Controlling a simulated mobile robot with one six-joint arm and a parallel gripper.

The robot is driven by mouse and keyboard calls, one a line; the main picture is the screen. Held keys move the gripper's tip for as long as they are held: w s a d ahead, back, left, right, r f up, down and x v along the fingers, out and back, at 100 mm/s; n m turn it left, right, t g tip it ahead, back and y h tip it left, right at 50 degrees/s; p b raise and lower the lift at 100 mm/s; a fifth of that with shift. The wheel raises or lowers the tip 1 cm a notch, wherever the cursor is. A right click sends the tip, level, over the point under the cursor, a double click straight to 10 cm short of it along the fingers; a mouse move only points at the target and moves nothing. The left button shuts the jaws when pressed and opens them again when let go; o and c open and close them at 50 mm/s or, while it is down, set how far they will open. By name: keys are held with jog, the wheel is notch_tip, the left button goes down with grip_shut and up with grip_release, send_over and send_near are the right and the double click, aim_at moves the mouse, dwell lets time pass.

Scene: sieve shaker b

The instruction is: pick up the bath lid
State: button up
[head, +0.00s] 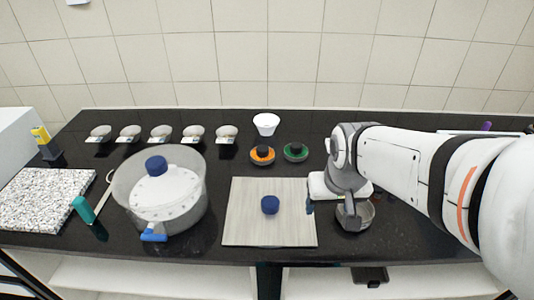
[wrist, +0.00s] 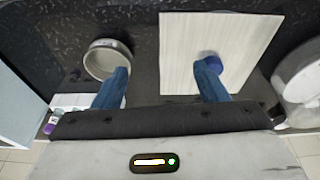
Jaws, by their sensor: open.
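A pale round lid (head: 178,186) with a blue knob sits on a large translucent bath (head: 190,222) at the left in the head view; I take it for the bath lid. The bath's edge also shows at the right of the wrist view (wrist: 305,80). My gripper (head: 330,210) is far to the right of it, beyond the pale board. In the wrist view its two blue fingers (wrist: 161,75) are apart, with nothing held between them. The right finger partly covers a small blue object (wrist: 213,60) on the board.
The pale board (head: 240,225) lies between the bath and my gripper. A round metal bowl (head: 366,212) stands beside my gripper. A teal object (head: 84,209) is left of the bath.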

jog(key=shift+o, duration=0.6)
jog(key=w+a+f+p, duration=0.1)
jog(key=w+a+f, duration=0.1)
jog(key=w+a, duration=0.2)
jog(key=shift+w+a+n, duration=0.15)
jog(key=shift+w+n, duration=0.15)
jog(key=shift+w, duration=0.8)
jog(key=p, duration=0.2)
send_near(270, 202)
jog(key=d, duration=0.2)
jog(key=shift+w+a+f+n+y, duration=0.15)
jog(key=shift+w+a+f+n, duration=0.1)
jog(key=shift+f, duration=0.3)
jog(key=shift+w+a+f+n+y, duration=0.15)
jog(key=shift+w+a+f, duration=0.1)
jog(key=shift+f, duration=0.3)
jog(key=shift+s+a+p+x, duration=0.15)
jog(key=shift+p+x, duration=0.2)
jog(key=shift+x, duration=1.4)
jog(key=shift+s+a+p+x, duration=0.1)
jog(key=shift+p+x, duration=0.2)
jog(key=shift+x, duration=1.45)
jog(key=shift+c, duration=0.4)
jog(key=shift+w, duration=0.1)
jog(key=c, duration=1.3)
notch_tip(270, 202, up, 10)
jog(key=shift+r+b, duration=0.1)
jog(key=shift+b, duration=0.45)
